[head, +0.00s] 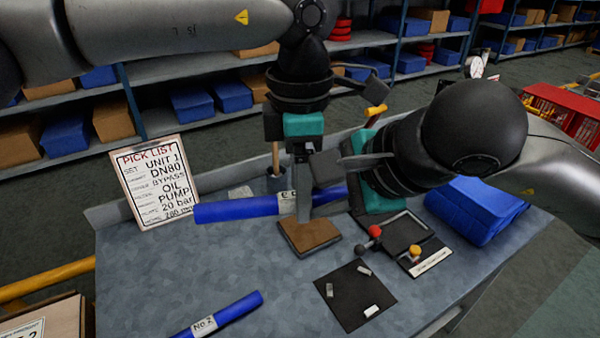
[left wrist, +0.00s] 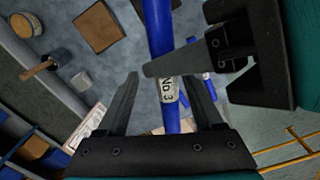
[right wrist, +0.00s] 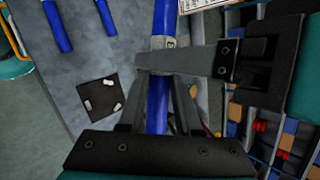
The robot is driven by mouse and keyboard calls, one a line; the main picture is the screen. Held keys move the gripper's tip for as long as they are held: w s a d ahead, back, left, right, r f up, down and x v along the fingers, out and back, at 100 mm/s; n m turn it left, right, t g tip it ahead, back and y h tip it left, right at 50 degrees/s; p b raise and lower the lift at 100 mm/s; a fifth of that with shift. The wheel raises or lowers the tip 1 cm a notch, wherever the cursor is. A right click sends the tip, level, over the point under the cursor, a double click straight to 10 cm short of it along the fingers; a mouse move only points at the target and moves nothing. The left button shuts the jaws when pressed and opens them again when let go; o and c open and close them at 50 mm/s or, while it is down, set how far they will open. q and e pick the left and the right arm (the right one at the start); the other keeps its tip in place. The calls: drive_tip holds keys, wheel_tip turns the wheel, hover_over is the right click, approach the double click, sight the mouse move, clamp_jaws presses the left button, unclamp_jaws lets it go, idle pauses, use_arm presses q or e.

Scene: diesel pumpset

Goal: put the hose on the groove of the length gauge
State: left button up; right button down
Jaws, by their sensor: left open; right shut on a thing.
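The blue hose (head: 235,209) with a white label is held across the bench, above its surface. In the left wrist view the label on the hose (left wrist: 158,30) reads No 3. My right gripper (head: 343,172) is shut on the hose near its right part; the hose (right wrist: 163,20) runs between its fingers in the right wrist view. My left gripper (head: 303,200) is open, fingers pointing down around the hose by the label. Both grippers are close together. I cannot clearly identify the length gauge or its groove; the arms hide part of the bench.
A brown-topped block (head: 309,236) lies below the hose. Another blue hose (head: 225,315), No 2, lies in front.

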use_arm(q)
clamp_jaws()
unclamp_jaws()
idle(0.4)
drive_tip(key=shift+r, duration=0.1)
